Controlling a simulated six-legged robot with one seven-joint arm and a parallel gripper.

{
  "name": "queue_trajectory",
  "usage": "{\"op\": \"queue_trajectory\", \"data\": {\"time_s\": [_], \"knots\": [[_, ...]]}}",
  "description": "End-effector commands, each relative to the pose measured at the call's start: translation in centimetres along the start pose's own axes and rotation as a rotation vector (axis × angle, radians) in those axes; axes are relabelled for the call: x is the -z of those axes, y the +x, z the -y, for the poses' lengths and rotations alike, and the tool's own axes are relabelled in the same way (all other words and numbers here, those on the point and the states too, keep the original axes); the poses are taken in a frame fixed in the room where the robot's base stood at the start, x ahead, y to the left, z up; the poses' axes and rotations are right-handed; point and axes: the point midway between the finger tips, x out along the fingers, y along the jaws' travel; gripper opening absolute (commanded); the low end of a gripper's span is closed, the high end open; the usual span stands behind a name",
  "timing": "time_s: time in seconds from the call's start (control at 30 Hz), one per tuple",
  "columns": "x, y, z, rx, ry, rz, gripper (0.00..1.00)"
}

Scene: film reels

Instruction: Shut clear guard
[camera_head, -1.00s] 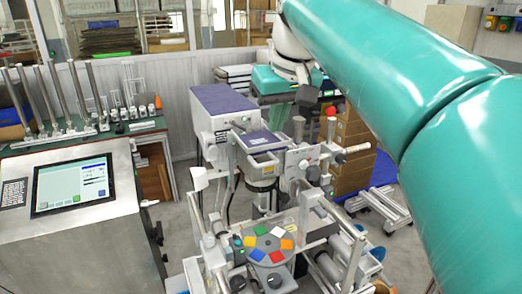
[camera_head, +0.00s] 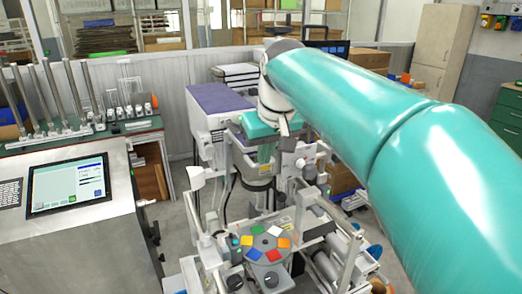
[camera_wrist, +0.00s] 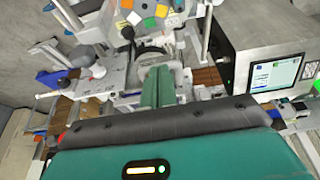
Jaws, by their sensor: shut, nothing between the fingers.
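My gripper (camera_head: 265,153) hangs over the middle of the grey machine (camera_head: 214,254), its fingers pointing down behind the disc with coloured patches (camera_head: 266,247). In the wrist view its two green fingers (camera_wrist: 158,84) are together with nothing between them. The disc also shows at the top of the wrist view (camera_wrist: 150,10). The clear guard is hard to make out; faint see-through surfaces show around the disc in the head view, but I cannot tell its edges or its angle. I cannot tell whether the fingers touch any part of the machine.
A purple-topped box (camera_head: 215,97) stands behind the machine at left. A steel cabinet with a screen (camera_head: 67,187) is at left, also in the wrist view (camera_wrist: 275,74). Rails and posts flank the disc. A green bench (camera_head: 110,131) stands behind the cabinet.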

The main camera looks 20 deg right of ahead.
Motion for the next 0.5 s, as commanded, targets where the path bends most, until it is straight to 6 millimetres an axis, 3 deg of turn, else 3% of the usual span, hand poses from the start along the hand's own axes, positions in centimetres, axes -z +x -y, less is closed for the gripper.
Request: {"op": "queue_trajectory", "data": {"time_s": [0.17,0.4,0.5], "knots": [[-1.4,3.4,-0.1,0.001,0.001,0.006,0.0],[-3.8,9.7,0.0,0.0,0.002,0.005,0.0],[-4.4,11.3,0.0,0.0,0.001,0.004,0.0]]}}
